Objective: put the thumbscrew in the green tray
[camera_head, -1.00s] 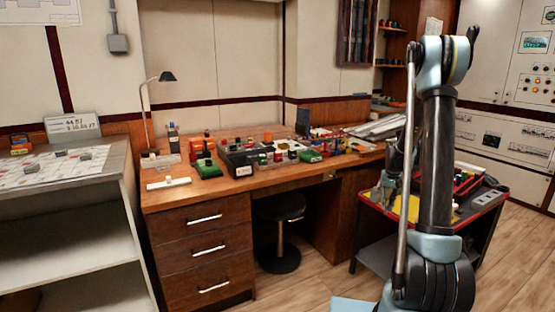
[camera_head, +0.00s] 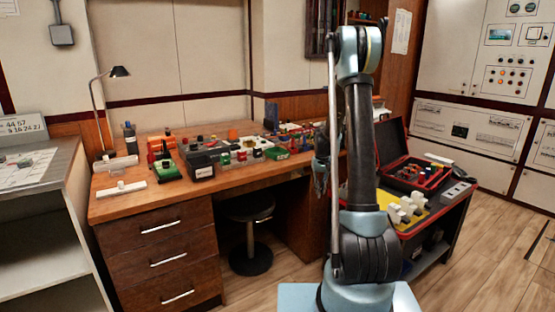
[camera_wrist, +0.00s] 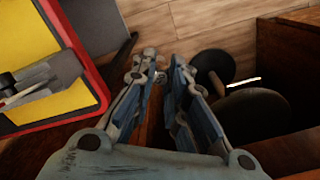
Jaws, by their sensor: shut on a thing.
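My gripper (camera_wrist: 160,72) points away from the wrist camera, with its two fingers close together. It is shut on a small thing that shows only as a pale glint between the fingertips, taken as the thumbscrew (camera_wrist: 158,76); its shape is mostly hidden. In the head view my gripper (camera_head: 322,170) is partly behind my arm, in front of the desk's right part. Green pieces stand on the desk: one at the left by an orange piece (camera_head: 167,171), and a low green box (camera_head: 277,154) further right. I cannot tell which, if either, is the green tray.
The wooden desk (camera_head: 120,205) carries a black box (camera_head: 203,171), a lamp (camera_head: 98,110) and many small parts. A stool (camera_head: 250,207) stands under it. A red-rimmed cart (camera_head: 437,215) with a yellow mat (camera_head: 388,197) stands right. Open floor lies in front.

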